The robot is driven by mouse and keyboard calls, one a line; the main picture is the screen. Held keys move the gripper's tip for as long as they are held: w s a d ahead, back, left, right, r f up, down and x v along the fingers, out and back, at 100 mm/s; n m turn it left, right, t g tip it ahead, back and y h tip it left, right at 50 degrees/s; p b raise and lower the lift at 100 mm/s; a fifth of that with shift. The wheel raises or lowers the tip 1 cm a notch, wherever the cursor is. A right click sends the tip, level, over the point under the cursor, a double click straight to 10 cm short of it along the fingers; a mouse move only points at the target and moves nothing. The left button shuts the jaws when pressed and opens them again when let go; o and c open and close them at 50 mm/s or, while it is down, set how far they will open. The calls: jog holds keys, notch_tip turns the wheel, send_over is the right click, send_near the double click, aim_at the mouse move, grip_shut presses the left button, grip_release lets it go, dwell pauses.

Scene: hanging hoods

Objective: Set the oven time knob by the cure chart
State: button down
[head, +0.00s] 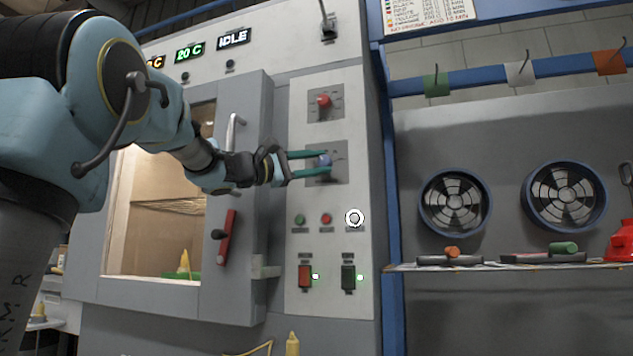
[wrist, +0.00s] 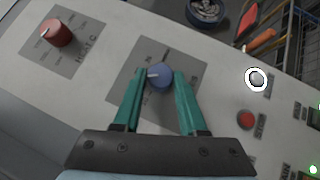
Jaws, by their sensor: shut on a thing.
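The blue time knob (head: 325,160) sits on a grey dial plate (head: 340,177) on the oven's control panel. My gripper (head: 321,163) has its two green fingers closed on either side of this knob. In the wrist view the blue knob (wrist: 160,77) lies between the fingertips, with a white pointer mark toward the picture's left. The dial's lettering is too small to read surely. The cure chart (head: 430,12) hangs at the top right, cut off by the frame, with coloured rows and mostly illegible text.
A red heat knob (head: 323,101) is above the blue one and also shows in the wrist view (wrist: 58,33). Green and red buttons (head: 326,219), a white ringed button (head: 354,218) and two switches (head: 305,276) are below. The oven door (head: 245,200) stands left.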

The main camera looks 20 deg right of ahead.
jog(key=shift+f+n+t+h+b, duration=0.2)
jog(key=shift+n+t+h+b, duration=0.25)
jog(key=shift+n+b, duration=0.7)
jog(key=shift+r, duration=0.1)
jog(key=shift+c, duration=2.3)
grip_release()
jog(key=v, duration=1)
jog(key=shift+a+f, duration=0.3)
